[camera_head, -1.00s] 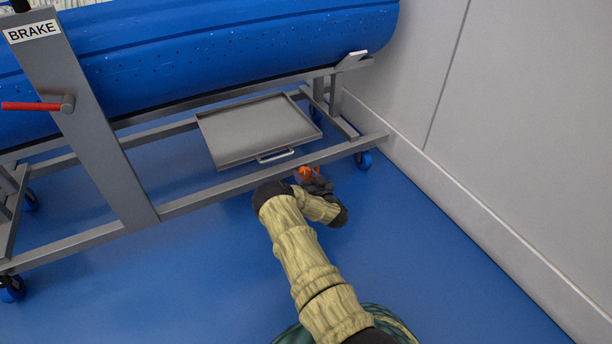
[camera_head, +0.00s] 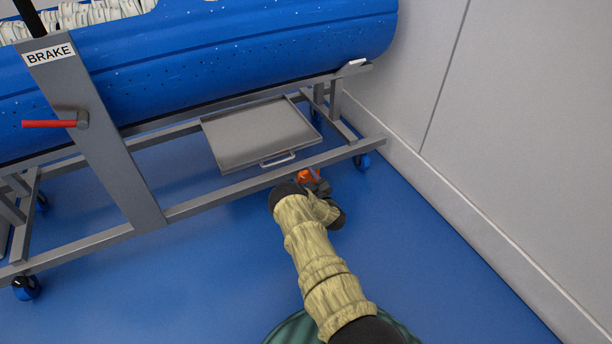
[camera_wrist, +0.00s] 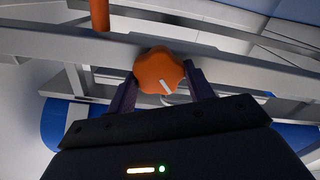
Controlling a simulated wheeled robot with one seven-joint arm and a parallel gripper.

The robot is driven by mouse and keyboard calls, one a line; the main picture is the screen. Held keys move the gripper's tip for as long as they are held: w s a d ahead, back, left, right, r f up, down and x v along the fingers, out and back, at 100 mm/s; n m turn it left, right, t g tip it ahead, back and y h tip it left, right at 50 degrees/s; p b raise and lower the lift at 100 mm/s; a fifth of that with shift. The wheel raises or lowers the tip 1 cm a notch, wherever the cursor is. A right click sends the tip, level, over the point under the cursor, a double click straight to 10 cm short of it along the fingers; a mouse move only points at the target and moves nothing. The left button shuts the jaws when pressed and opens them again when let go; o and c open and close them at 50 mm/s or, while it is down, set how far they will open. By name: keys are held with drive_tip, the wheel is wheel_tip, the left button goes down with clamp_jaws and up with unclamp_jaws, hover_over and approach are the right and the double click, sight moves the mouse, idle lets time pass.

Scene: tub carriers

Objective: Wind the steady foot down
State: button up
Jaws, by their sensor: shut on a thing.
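An orange lobed knob (camera_wrist: 160,71) with a white mark is in the middle of the wrist view, in front of a grey frame rail. My gripper (camera_wrist: 161,82) has one dark finger on each side of it and is shut on it. In the head view the orange knob (camera_head: 308,175) shows small by the lower rail, and my gripper (camera_head: 318,186) is partly hidden behind my arm. The foot's lower end and its contact with the floor cannot be made out.
The grey carrier frame (camera_head: 230,189) bears a blue tub (camera_head: 230,55). A grey tray (camera_head: 258,135) sits under the tub. A post with a red brake lever (camera_head: 50,124) stands at left. An orange rod (camera_wrist: 99,14) shows in the wrist view. Blue floor (camera_head: 440,260) is clear before the wall.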

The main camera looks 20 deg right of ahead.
drive_tip(key=n+p, duration=0.1)
drive_tip(key=n, duration=0.4)
drive_tip(key=shift+n+p, duration=0.3)
drive_tip(key=n, duration=0.6)
drive_tip(key=shift+f, duration=0.2)
drive_tip(key=o, duration=1)
drive_tip(key=shift+a, duration=0.1)
